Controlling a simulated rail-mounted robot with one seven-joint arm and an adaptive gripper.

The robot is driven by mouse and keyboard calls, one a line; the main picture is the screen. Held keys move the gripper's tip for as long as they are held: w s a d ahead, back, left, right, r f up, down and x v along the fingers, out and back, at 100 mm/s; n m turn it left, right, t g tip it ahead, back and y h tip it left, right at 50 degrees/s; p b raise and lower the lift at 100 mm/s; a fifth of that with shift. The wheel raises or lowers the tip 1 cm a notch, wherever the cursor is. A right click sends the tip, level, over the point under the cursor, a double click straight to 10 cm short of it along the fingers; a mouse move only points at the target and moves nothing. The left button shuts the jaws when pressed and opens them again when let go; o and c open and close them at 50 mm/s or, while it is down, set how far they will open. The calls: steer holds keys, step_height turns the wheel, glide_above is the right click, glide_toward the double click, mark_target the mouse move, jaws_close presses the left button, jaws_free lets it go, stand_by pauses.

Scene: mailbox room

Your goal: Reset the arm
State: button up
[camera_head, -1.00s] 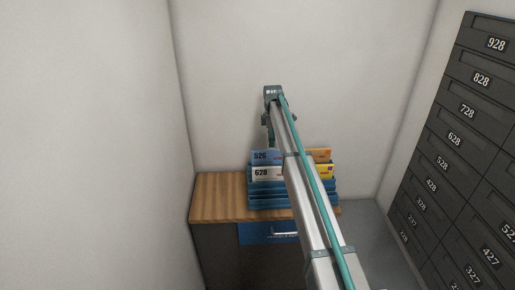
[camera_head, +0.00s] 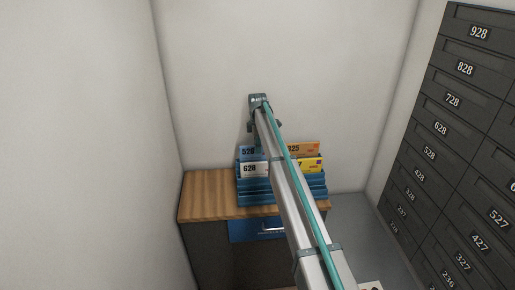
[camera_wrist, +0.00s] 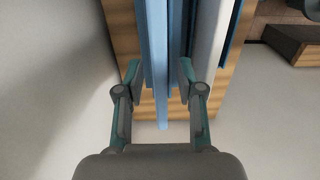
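My arm reaches over a blue letter rack (camera_head: 250,201) on a wooden-topped cabinet in the head view. My gripper (camera_head: 253,143) hangs at the arm's far end above the rack's back left, partly hidden by the arm. Letters marked 526 (camera_head: 247,151) and 628 (camera_head: 254,170) stand in the rack's left side. An orange letter (camera_head: 304,148) and a yellow one (camera_head: 312,164) stand at its right. In the wrist view my gripper (camera_wrist: 158,72) has its fingers apart, with a blue upright edge (camera_wrist: 158,60) showing between them. I cannot tell its distance from the fingers.
The cabinet's wooden top (camera_head: 207,196) is bare to the left of the rack. A blue panel with a handle (camera_head: 258,230) is below. Walls stand close at left and behind. Dark numbered mailboxes (camera_head: 440,127) line the right wall.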

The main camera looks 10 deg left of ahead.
steer(key=shift+f, duration=0.2)
jaws_close()
steer(key=shift+r, duration=0.2)
steer(key=shift+r+p, duration=0.9)
steer(key=shift+r, duration=1.45)
